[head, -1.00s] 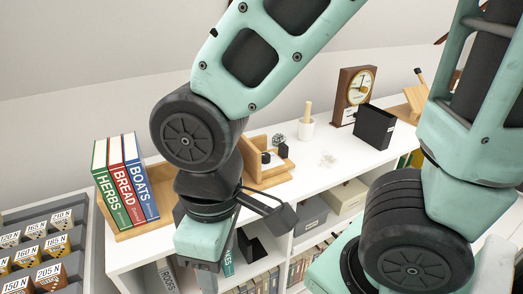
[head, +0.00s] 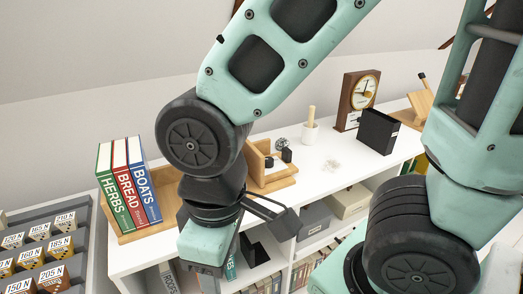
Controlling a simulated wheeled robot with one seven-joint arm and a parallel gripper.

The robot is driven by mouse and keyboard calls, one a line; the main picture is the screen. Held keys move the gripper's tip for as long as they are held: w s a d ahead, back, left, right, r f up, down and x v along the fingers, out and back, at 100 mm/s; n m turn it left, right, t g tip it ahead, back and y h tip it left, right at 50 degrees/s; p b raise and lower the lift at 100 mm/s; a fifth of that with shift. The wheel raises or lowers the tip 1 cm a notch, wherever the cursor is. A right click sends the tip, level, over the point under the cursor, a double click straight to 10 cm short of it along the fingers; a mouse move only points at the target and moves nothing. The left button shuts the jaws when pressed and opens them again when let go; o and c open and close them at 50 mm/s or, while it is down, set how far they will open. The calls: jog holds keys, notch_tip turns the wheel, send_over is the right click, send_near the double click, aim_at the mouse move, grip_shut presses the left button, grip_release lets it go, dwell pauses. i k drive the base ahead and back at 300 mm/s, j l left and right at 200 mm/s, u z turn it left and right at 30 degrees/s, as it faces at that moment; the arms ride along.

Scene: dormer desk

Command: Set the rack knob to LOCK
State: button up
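The rack is a wooden book rack (head: 140,232) on the white shelf top, holding upright books titled HERBS (head: 108,190), BREAD (head: 130,190) and BOATS (head: 145,185). A second wooden rack end (head: 265,175) stands to the right, with small dark pieces on it. I cannot make out a knob or a LOCK mark. My gripper (head: 212,268) hangs low in front of the shelf, between the books and the second rack end. My arm hides the middle of the rack. The fingertips do not show clearly, so its opening cannot be told.
A white mortar with pestle (head: 310,132), a wooden clock (head: 357,98) and a black box (head: 376,131) stand farther right on the shelf (head: 340,165). Trays of labelled blocks (head: 38,235) are at lower left. Storage boxes (head: 345,202) fill the shelf below.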

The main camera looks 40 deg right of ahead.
aim_at(269, 161)
jog(key=i+l+z, duration=0.25)
jog(key=l+z, duration=0.25)
jog(key=i+l+z, duration=0.3)
jog(key=z, duration=0.2)
